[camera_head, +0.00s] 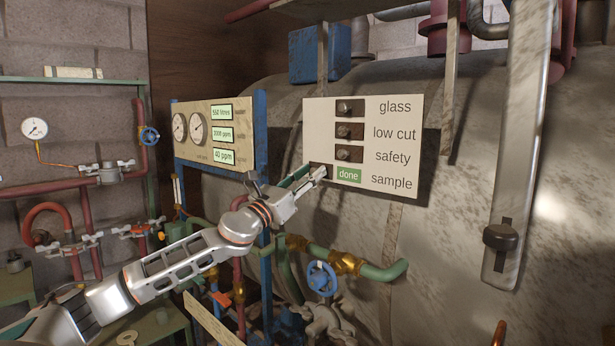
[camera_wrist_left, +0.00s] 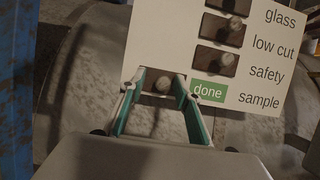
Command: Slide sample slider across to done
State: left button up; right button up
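The white slider panel (camera_head: 392,115) has rows for glass, low cut, safety and sample. In the sample row, a green "done" label (camera_head: 348,175) shows in the column where the other rows have their sliders. The dark sample slider with its round knob (camera_wrist_left: 162,85) sits left of that label in the left wrist view. In the head view my left gripper (camera_head: 320,173) largely hides it. My left gripper's teal fingers (camera_wrist_left: 160,90) are apart, one on each side of the knob, with gaps visible. I cannot tell whether a finger touches the slider's edge. My right gripper is not in view.
The safety slider (camera_head: 350,154) is close above my left gripper. A gauge panel (camera_head: 213,135) on a blue frame stands to the left. Green pipes with a blue valve wheel (camera_head: 322,277) lie below. A large metal tank (camera_head: 450,230) is behind the panel.

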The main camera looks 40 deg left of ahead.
pick_arm(q)
jog(key=shift+v, duration=0.95)
jog(key=v, duration=1)
jog(key=shift+s+r, duration=0.1)
